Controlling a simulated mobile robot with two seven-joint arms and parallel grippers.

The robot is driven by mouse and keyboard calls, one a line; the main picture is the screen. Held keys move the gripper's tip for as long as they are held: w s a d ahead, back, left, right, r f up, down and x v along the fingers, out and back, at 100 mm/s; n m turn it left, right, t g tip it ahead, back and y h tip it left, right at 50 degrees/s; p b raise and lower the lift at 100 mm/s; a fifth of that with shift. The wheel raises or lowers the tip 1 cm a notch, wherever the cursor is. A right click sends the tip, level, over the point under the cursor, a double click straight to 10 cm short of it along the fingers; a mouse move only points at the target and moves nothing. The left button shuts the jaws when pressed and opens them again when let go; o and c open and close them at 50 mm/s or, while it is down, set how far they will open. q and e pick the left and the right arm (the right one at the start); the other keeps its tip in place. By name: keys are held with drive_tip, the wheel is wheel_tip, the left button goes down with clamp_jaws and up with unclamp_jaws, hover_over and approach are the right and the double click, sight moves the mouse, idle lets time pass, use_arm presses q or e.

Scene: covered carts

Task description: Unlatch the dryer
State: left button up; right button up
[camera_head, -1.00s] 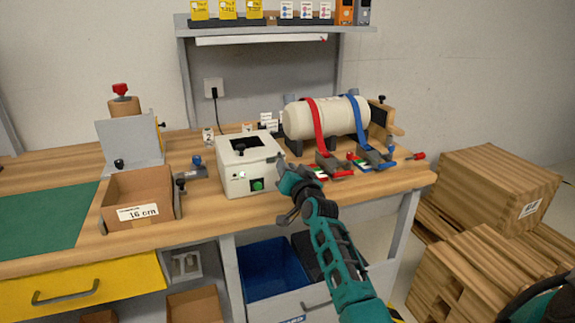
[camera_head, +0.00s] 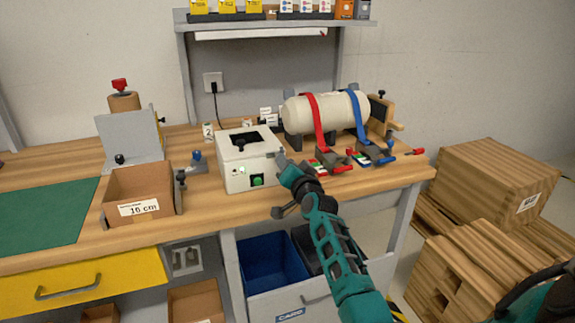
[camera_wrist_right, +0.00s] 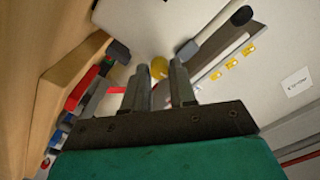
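A round yellow piece (camera_wrist_right: 158,68) shows beyond that gap. The left gripper is not in view.
A cream tank (camera_head: 325,112) with red and blue straps stands right of the dryer, strap ratchets (camera_head: 333,160) close to my right arm. An open cardboard box (camera_head: 140,192) is to the left. A blue bin (camera_head: 270,264) is below.

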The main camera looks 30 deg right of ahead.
drive_tip(key=o, duration=0.4)
drive_tip(key=p+v, duration=0.1)
drive_tip(key=v, duration=1.2)
drive_tip(key=shift+d, duration=0.1)
drive_tip(key=shift+f, duration=0.1)
drive_tip(key=s+a+f+n+g+y, duration=0.2)
drive_tip(key=s+a+f+n, duration=0.2)
drive_tip(key=s+a+f, duration=0.2)
drive_tip(key=s+a+f+n+g+y, duration=0.2)
drive_tip(key=s+a+f+n, duration=0.2)
drive_tip(key=s+a+f, duration=0.3)
drive_tip(key=s+a+f+n+g+y, duration=0.2)
drive_tip(key=s+a+f+n, duration=0.3)
drive_tip(key=s+a+f, duration=0.1)
drive_tip(key=shift+s+a+f+g+y, duration=0.15)
drive_tip(key=shift+s+f, duration=0.2)
drive_tip(key=shift+f, duration=0.2)
drive_tip(key=shift+s+a+f+g+y, duration=0.1)
drive_tip(key=shift+s+f+g+y, duration=0.05)
drive_tip(key=shift+s+f, duration=0.35)
